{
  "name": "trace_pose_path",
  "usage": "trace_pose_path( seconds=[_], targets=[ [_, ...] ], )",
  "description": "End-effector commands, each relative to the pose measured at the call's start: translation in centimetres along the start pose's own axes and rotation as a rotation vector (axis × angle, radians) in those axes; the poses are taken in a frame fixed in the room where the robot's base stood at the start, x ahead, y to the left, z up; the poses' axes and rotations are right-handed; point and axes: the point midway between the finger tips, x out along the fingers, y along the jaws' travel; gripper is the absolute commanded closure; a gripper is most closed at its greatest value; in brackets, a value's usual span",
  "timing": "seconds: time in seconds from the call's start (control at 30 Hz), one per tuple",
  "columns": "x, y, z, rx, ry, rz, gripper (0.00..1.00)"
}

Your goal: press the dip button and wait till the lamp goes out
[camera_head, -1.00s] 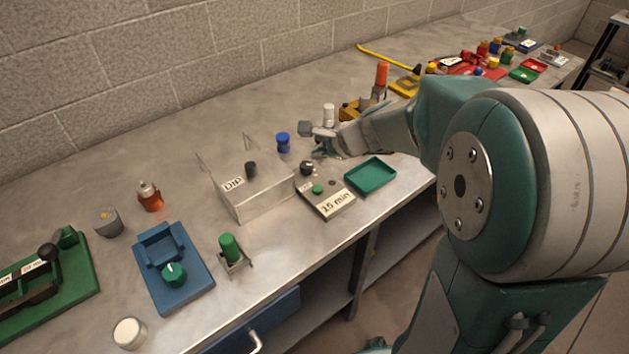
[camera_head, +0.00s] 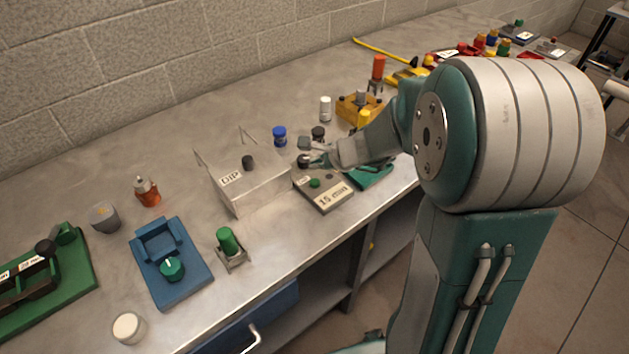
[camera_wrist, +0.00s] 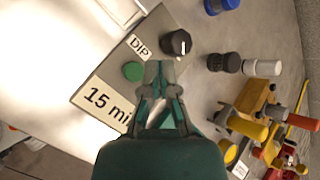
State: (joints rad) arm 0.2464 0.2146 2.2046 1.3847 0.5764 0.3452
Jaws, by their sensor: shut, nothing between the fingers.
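The grey control box (camera_head: 334,199) carries a "15 min" label and a green button (camera_head: 314,183). In the wrist view the green button (camera_wrist: 133,71) sits by a "DIP" label (camera_wrist: 139,46) and a black knob (camera_wrist: 177,42) with a white mark. My gripper (camera_wrist: 157,66) is shut and empty, just right of the green button in that view. It appears over the box, apart from the button; its height above the box is unclear. In the head view it is small and partly hidden by my wrist. I cannot make out a lit lamp; my gripper covers part of the box.
A metal tank (camera_head: 252,190) labelled "DIP" stands left of the box. A green tray (camera_head: 371,176) is to the right, partly behind my arm. A blue-capped jar (camera_head: 280,137) and a white bottle (camera_head: 325,109) stand behind.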

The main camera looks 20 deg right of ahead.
Motion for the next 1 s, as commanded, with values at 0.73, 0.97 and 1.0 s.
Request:
trace_pose_path(
  seconds=[0.73,0.97,1.0],
  targets=[
    [2.2,1.6,-1.6,0.000,0.001,0.001,1.00],
    [2.1,1.6,-1.6,0.000,0.001,0.001,1.00],
    [2.1,1.6,-1.6,0.000,0.001,0.001,1.00]
  ],
)
